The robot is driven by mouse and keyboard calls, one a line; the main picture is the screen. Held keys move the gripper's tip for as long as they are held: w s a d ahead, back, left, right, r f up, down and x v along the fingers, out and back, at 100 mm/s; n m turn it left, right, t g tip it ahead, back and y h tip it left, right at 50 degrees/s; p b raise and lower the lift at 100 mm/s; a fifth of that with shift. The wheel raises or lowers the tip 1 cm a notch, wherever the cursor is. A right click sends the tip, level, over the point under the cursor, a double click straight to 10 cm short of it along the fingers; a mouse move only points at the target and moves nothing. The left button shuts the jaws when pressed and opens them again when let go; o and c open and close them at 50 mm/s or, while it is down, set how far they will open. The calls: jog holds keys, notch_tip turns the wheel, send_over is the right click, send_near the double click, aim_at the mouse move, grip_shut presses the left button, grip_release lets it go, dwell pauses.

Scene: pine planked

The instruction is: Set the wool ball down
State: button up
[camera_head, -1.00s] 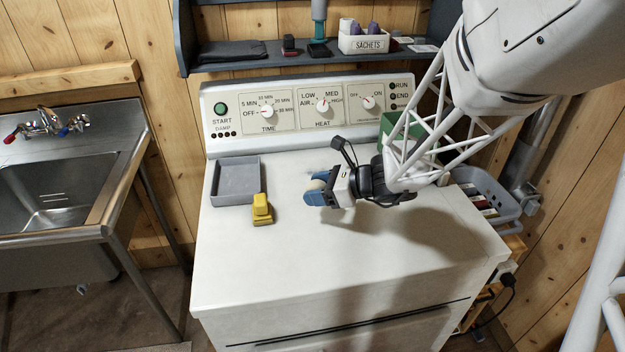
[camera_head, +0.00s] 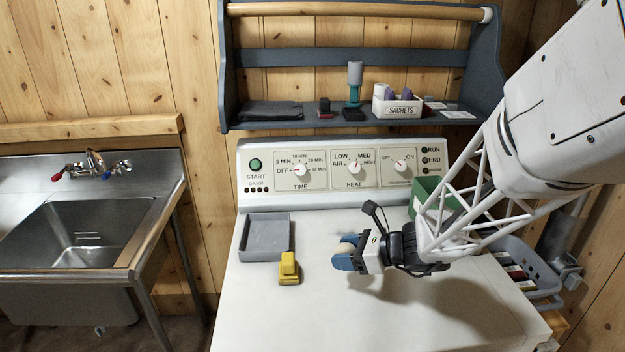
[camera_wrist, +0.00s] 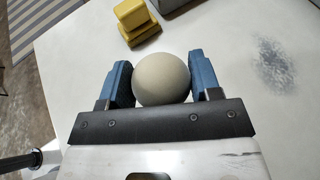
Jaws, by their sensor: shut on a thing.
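The wool ball (camera_wrist: 162,79) is a pale beige sphere. It sits between the two blue fingers of my gripper (camera_wrist: 160,82) in the wrist view, and the fingers are shut on it. In the head view my gripper (camera_head: 345,257) is over the middle of the white dryer top (camera_head: 300,325), and only a small part of the ball (camera_head: 347,248) shows past the fingers. I cannot tell exactly how high the ball is above the top.
A grey tray (camera_head: 265,256) and a yellow block-shaped thing (camera_head: 289,268) lie left of my gripper. A green box (camera_head: 428,192) stands at the back right, and a grey basket (camera_head: 540,262) is beyond the right edge. The front of the top is clear.

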jog(key=shift+m+t+h, duration=0.4)
jog(key=shift+m+t, duration=0.2)
jog(key=w+a, duration=0.3)
jog(key=w+a+r, duration=0.1)
jog(key=w+a, duration=0.6)
jog(key=w, duration=0.1)
jog(key=shift+w+a+r, duration=0.25)
jog(key=shift+r, duration=0.15)
jog(key=w+a+r+m+t, duration=0.1)
jog(key=w+a, duration=0.2)
jog(key=a, duration=0.4)
jog(key=w+a+r+t, duration=0.1)
jog(key=w+a, duration=0.2)
jog(key=a, duration=0.3)
jog(key=s+a+m+h, duration=0.1)
jog(key=s+a, duration=0.1)
jog(key=a, duration=1.1)
jog(key=s+a+r+m+t+h, duration=0.1)
jog(key=s+a, duration=0.2)
jog(key=a, duration=1.1)
jog(key=shift+s+a+r, duration=0.25)
jog(key=shift+s+r, duration=0.05)
jog(key=shift+s, duration=0.05)
jog(key=shift+d, duration=0.1)
